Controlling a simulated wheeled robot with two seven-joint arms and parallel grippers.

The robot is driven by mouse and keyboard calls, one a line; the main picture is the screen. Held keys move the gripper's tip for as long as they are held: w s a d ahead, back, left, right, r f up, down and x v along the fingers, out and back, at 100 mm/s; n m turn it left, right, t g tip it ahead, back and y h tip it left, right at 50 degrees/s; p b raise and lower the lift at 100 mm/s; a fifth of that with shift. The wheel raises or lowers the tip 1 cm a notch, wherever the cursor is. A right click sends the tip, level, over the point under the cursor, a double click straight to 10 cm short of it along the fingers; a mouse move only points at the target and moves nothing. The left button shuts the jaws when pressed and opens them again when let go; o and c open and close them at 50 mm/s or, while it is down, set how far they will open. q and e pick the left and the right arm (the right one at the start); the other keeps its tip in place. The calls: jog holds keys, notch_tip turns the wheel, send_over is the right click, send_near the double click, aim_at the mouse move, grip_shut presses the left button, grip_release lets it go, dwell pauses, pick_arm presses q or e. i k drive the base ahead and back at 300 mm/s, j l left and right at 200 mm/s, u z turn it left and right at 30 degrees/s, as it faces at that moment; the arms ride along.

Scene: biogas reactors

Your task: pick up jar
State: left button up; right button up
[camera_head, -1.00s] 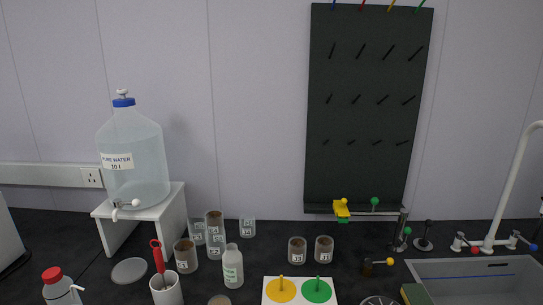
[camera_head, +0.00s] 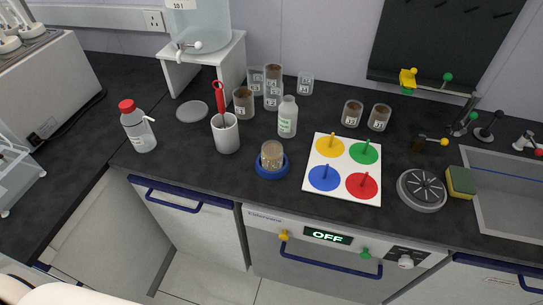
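Several small labelled jars stand on the dark bench. One jar (camera_head: 271,155) with grainy tan contents sits on a round blue base (camera_head: 272,173) near the front edge. A jar with brown contents (camera_head: 243,103) stands behind the white cup. Another brown-filled jar (camera_head: 273,78) appears stacked on a lower jar (camera_head: 272,102). Two more brown-filled jars (camera_head: 352,113) and (camera_head: 379,118) stand side by side to the right. Paler, empty-looking jars (camera_head: 305,84) and (camera_head: 256,80) stand at the back. Neither of my grippers shows.
A white cup (camera_head: 226,137) with a red-handled tool, a white bottle (camera_head: 287,118) and a red-capped bottle (camera_head: 138,130) stand around the jars. A board with coloured pegs (camera_head: 344,168) lies right of the blue base. A sink (camera_head: 507,196) is at right.

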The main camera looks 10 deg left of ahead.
aim_at(272, 152)
jog(key=k+l, duration=0.1)
jog(key=l, duration=0.3)
jog(key=k+l, duration=0.1)
jog(key=l, duration=0.3)
jog(key=k+l, duration=0.1)
jog(key=l, duration=0.3)
jog(key=k+l+u, duration=0.1)
jog(key=l, duration=0.3)
